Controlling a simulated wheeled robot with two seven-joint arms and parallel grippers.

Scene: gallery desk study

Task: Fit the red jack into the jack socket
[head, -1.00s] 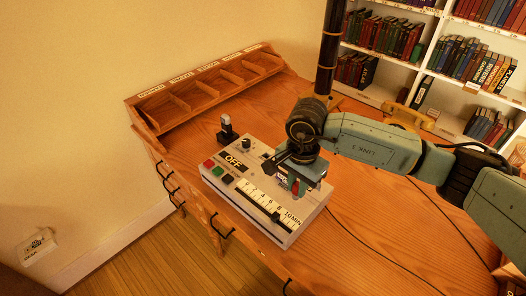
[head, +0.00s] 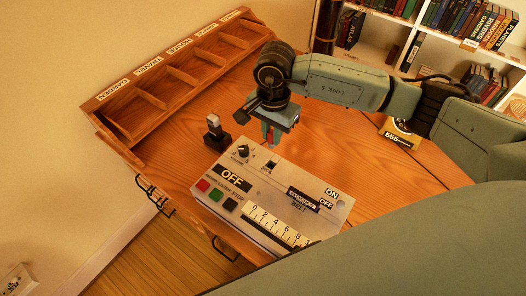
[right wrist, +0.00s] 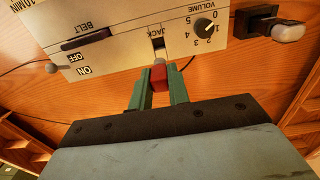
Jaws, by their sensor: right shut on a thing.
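The red jack (right wrist: 158,74) is between the green fingers of my right gripper (right wrist: 157,88), which is shut on it. In the right wrist view it points at the panel's edge, just short of the socket marked JACK (right wrist: 158,43), and roughly in line with it. Whether its tip touches the panel is hard to tell. In the head view my right gripper (head: 270,135) hangs over the desk behind the panel box (head: 225,208), and the socket (head: 270,166) shows on the box's back part. The jack is mostly hidden there by the fingers. My left gripper is not in view.
A volume knob (head: 243,151) stands beside the socket. A small black stand with a pale top (head: 214,128) is behind the box's left corner. A wooden compartment rack (head: 165,80) lines the desk's left side.

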